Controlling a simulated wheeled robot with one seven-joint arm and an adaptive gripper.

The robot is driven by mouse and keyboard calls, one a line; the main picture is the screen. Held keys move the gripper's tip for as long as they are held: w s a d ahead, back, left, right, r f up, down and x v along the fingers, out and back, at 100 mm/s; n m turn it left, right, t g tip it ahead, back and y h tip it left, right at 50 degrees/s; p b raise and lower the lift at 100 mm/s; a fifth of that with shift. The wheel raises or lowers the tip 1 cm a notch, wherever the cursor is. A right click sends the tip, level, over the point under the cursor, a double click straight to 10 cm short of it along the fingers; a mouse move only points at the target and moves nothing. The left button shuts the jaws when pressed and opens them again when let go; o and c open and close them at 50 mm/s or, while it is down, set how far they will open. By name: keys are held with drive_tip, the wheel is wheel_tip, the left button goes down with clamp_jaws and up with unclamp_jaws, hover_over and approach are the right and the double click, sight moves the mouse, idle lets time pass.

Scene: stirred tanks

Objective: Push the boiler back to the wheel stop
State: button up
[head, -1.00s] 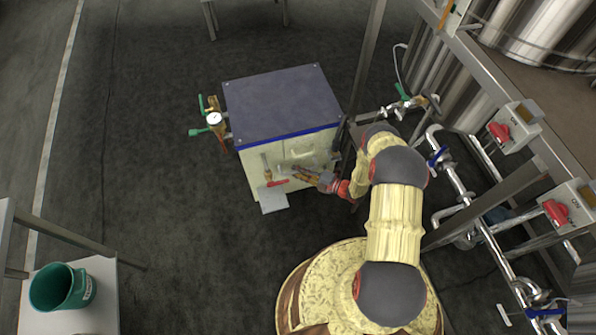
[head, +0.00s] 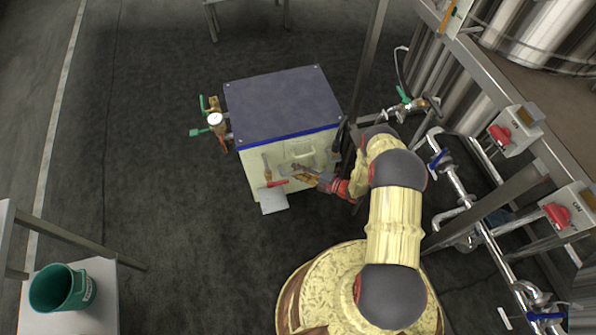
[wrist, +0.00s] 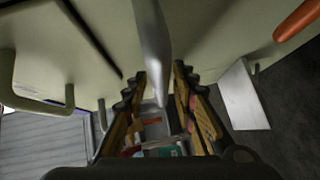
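The boiler (head: 283,105) is a cream box with a dark blue-grey top, standing upright on the dark floor in the head view. Its front carries a red-handled tap (head: 278,183) and a pale handle or panel fitting (head: 300,153). My gripper (head: 297,172) is low at the boiler's front, just right of the tap. In the wrist view my gripper's two fingers (wrist: 160,105) stand apart, with a grey metal spout or bar (wrist: 153,45) in front of the gap. I cannot tell whether they touch the boiler. No wheel stop can be made out.
Brass valves with a gauge (head: 215,120) stick out from the boiler's left side. A steel frame with pipes and red switches (head: 500,135) stands at the right. A green mug (head: 60,288) sits on a small table at the lower left. The floor left of the boiler is clear.

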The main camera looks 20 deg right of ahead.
drive_tip(key=shift+o, duration=0.2)
drive_tip(key=shift+s, duration=0.1)
drive_tip(key=v, duration=0.7)
drive_tip(key=shift+s+d, duration=0.15)
idle(0.5)
